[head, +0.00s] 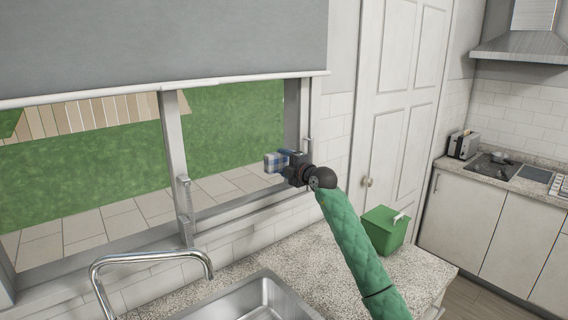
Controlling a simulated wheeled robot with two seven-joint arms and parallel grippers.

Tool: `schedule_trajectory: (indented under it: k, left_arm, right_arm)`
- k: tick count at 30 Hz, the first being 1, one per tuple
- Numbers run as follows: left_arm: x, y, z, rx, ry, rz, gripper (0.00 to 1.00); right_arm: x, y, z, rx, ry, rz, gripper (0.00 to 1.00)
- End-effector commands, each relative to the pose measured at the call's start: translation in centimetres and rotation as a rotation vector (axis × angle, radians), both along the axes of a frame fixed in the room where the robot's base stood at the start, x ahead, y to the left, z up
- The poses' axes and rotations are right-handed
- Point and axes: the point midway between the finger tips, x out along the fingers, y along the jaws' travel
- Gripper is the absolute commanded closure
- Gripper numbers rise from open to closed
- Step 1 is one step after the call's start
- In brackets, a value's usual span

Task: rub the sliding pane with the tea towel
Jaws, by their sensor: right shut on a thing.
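The sliding pane (225,130) is part of the window above the counter, with a grey frame and a lawn and paving showing through it. My right gripper (283,163) is raised in front of the pane's right part. It is shut on the tea towel (273,161), a small folded blue-and-white checked cloth. The towel overlaps the glass in the picture; I cannot tell whether it touches it. My left gripper is not in view.
A grey blind (160,45) covers the window's upper part. Below are a metal sink (262,300), a curved tap (150,257) and a speckled counter (335,260). A green box (382,231) stands on the counter at right. A toaster (463,145) and hob are farther right.

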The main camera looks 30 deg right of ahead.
Motion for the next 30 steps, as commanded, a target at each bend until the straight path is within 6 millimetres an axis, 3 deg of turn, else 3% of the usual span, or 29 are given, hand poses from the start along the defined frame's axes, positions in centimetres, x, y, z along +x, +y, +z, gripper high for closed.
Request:
schedule_trajectory:
  k: [16, 30]
  left_arm:
    - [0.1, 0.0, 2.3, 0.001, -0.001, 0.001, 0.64]
    - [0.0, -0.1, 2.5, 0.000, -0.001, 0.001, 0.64]
  right_arm:
    - [0.0, 3.7, 0.0, 0.001, -0.001, 0.001, 0.57]
    - [-0.2, 4.1, 0.0, 0.000, 0.000, 0.002, 0.57]
